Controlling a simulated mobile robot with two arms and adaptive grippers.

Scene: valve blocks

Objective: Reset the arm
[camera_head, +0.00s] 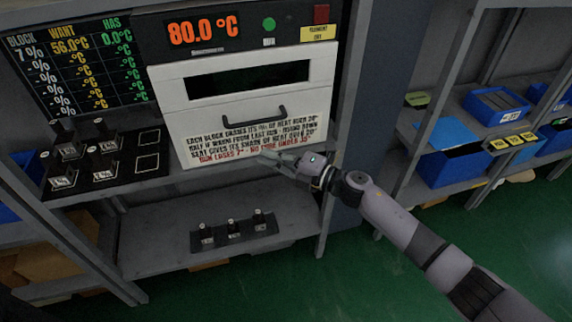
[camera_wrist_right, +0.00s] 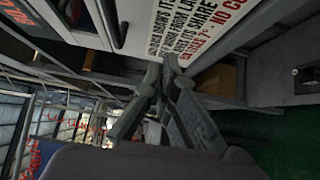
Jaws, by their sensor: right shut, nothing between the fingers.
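My right arm (camera_head: 400,222) comes in from the lower right of the head view. Its gripper (camera_head: 262,154) is just in front of the lower edge of the white oven door (camera_head: 215,108). In the right wrist view the fingers of this gripper (camera_wrist_right: 170,62) come together at the tips and hold nothing. I cannot tell whether the tips touch the door. The door is closed, with a dark handle (camera_head: 254,118) above the gripper. My left gripper is not in view.
Several valve blocks (camera_head: 104,165) stand on a black mat at left. A display (camera_head: 205,30) reads 80.0 °C. Blue bins (camera_head: 455,165) fill the right-hand shelves. Green floor (camera_head: 390,285) is open at lower right.

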